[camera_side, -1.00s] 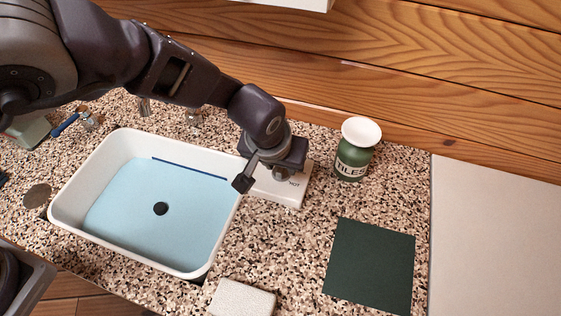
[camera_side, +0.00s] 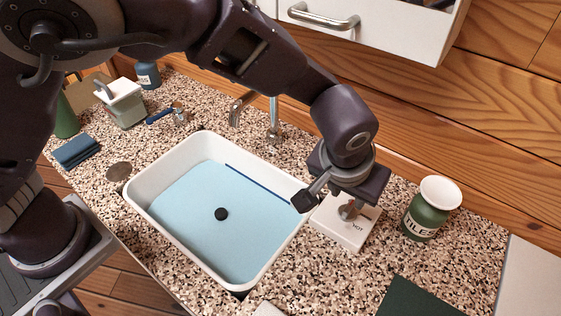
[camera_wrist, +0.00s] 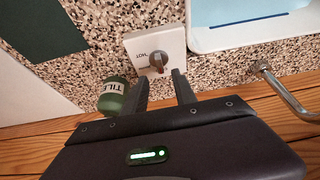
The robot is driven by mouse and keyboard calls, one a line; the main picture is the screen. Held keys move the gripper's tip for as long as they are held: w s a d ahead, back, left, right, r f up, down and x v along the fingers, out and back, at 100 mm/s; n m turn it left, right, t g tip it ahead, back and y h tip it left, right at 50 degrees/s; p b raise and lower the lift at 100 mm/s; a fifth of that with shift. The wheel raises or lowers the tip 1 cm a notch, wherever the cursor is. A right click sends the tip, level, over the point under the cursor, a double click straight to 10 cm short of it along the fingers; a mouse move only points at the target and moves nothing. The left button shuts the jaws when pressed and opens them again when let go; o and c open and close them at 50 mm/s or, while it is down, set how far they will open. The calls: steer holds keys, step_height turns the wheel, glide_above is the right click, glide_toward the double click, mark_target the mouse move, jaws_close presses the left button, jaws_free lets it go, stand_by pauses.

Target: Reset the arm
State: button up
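My gripper (camera_wrist: 160,76) is open in the wrist view, its two dark fingers apart with nothing between them. Beyond the fingertips is a white block (camera_wrist: 145,46) marked HOT, with a small reddish-brown and grey knob (camera_wrist: 158,61). In the side view my gripper body hangs just above the same block (camera_side: 340,232), and the knob (camera_side: 350,211) shows under it. The fingers are mostly hidden there, so I cannot tell whether they touch the knob.
A white basin (camera_side: 150,215) with blue inside lies left of the block, with a tap (camera_side: 273,122) behind. A green TILES jar (camera_side: 428,215) stands close right. A wall cabinet (camera_side: 400,35) hangs above. A dark green mat (camera_side: 415,298) lies in front.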

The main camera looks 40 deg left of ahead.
steer(key=s+a+r+n+h, duration=0.1)
steer(key=s+a+r, duration=0.2)
steer(key=a+r, duration=0.5)
steer(key=s+a+r+h, duration=0.1)
steer(key=s+a+r, duration=0.1)
steer(key=a+r, duration=0.6)
steer(key=s+a+r+y, duration=0.1)
steer(key=s+a, duration=0.5)
steer(key=s, duration=0.3)
steer(key=s+a+m+t+y, duration=0.1)
steer(key=s+a, duration=0.5)
steer(key=s, duration=0.3)
steer(key=shift+a+r, duration=0.2)
steer(key=shift+r, duration=0.2)
